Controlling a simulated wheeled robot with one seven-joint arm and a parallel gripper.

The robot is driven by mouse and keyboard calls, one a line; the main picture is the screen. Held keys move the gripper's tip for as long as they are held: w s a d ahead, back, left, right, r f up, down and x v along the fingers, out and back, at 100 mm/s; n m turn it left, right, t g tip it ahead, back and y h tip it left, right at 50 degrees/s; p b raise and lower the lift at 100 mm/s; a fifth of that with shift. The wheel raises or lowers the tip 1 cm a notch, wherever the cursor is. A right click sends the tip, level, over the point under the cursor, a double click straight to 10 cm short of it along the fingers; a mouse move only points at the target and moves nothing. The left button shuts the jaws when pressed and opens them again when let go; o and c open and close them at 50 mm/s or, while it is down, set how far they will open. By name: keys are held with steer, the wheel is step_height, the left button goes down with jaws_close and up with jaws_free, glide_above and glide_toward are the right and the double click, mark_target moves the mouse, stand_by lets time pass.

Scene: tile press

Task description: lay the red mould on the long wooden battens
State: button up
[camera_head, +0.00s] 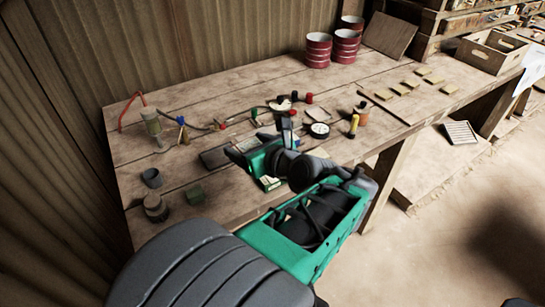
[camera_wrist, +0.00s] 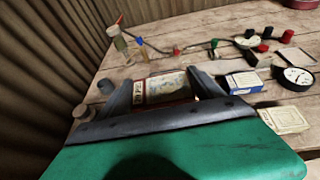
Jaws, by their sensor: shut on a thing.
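My gripper (camera_head: 262,141) is over the near left part of the wooden workbench (camera_head: 225,100). In the head view the mould is mostly hidden by the green hand. I cannot clearly pick out the long wooden battens in either view.
Red tins (camera_head: 318,50) stand at the back. Several tan tiles (camera_head: 403,89) lie at the right. A corrugated wall (camera_head: 180,50) rises behind.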

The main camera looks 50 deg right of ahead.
mark_target(256, 139)
steer(key=s+d+h, duration=0.1)
steer(key=s+d, duration=0.1)
steer(key=s, duration=0.2)
steer(key=shift+m, duration=0.4)
steer(key=w+d+f+b, duration=0.1)
steer(key=w+d+f, duration=0.1)
steer(key=w+f, duration=0.1)
steer(key=w+d+f+b, duration=0.1)
steer(key=w+d+f, duration=0.2)
steer(key=w, duration=0.1)
steer(key=w+d+f, duration=0.2)
steer(key=w+f, duration=0.1)
steer(key=w, duration=0.1)
steer(key=shift+w+d+f+b, duration=0.2)
steer(key=shift+w+f+b, duration=0.1)
steer(key=shift+f+b, duration=0.1)
steer(key=f, duration=0.3)
steer(key=shift+w+d+f, duration=0.15)
steer(key=shift+w+f, duration=0.05)
steer(key=shift+f, duration=0.1)
steer(key=shift+r, duration=0.1)
steer(key=o, duration=1.7)
steer(key=shift+f, duration=0.2)
